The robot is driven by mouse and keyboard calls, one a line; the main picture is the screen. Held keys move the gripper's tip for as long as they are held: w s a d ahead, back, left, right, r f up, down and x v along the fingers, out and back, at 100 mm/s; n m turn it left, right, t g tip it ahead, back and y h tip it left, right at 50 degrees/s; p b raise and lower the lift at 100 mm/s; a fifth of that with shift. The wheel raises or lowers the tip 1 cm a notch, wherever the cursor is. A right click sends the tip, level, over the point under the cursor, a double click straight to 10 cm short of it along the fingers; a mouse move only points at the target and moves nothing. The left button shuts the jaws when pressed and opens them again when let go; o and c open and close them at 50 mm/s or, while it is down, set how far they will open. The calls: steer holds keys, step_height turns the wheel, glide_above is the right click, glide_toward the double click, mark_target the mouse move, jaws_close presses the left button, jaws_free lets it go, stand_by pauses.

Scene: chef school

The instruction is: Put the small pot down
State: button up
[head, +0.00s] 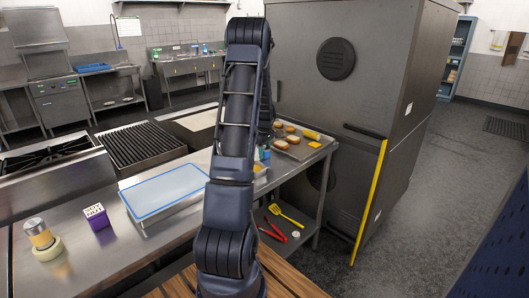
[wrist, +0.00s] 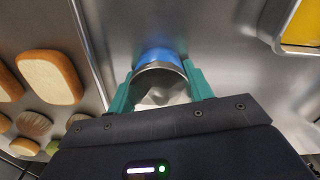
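In the wrist view, the small pot (wrist: 160,88) is a round, shiny metal vessel seen from above, its inside facing the camera. A blue patch (wrist: 155,57) shows at its far side; I cannot tell if it is part of the pot. My gripper (wrist: 159,76) has teal fingers, one on each side of the pot, and they appear closed against it. The pot is over or on the steel counter (wrist: 215,30); its base is hidden, so contact is unclear. In the head view my arm hides most of the gripper and pot.
A tray (head: 312,153) with bread pieces lies at the counter's right end; a bread slice (wrist: 48,77) shows close by. A yellow-filled container (wrist: 287,32) is at the other side. A blue-rimmed tray (head: 150,215), purple box (head: 97,217) and jar (head: 39,234) stand to the left.

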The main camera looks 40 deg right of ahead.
mark_target(265, 147)
steer(key=o, duration=0.4)
steer(key=shift+o, duration=0.2)
step_height(265, 147, up, 12)
steer(key=shift+r, duration=0.15)
steer(key=a+r+t, duration=0.1)
steer(key=a+r, duration=0.4)
steer(key=a, duration=0.6)
steer(key=a+r+m+h, duration=0.1)
steer(key=a+r, duration=0.4)
steer(key=a, duration=0.5)
steer(key=a+r+t, duration=0.1)
steer(key=a+r, duration=0.4)
steer(key=a, duration=0.6)
steer(key=s+a+m+t, duration=0.1)
steer(key=s+a, duration=0.7)
steer(key=a, duration=0.3)
steer(key=s+a+m+t+y, duration=0.1)
steer(key=s+a, duration=0.8)
steer(key=a, duration=0.1)
steer(key=shift+s+a+f+t, duration=0.15)
steer(key=shift+s+a+t, duration=0.05)
steer(key=shift+a+t, duration=0.15)
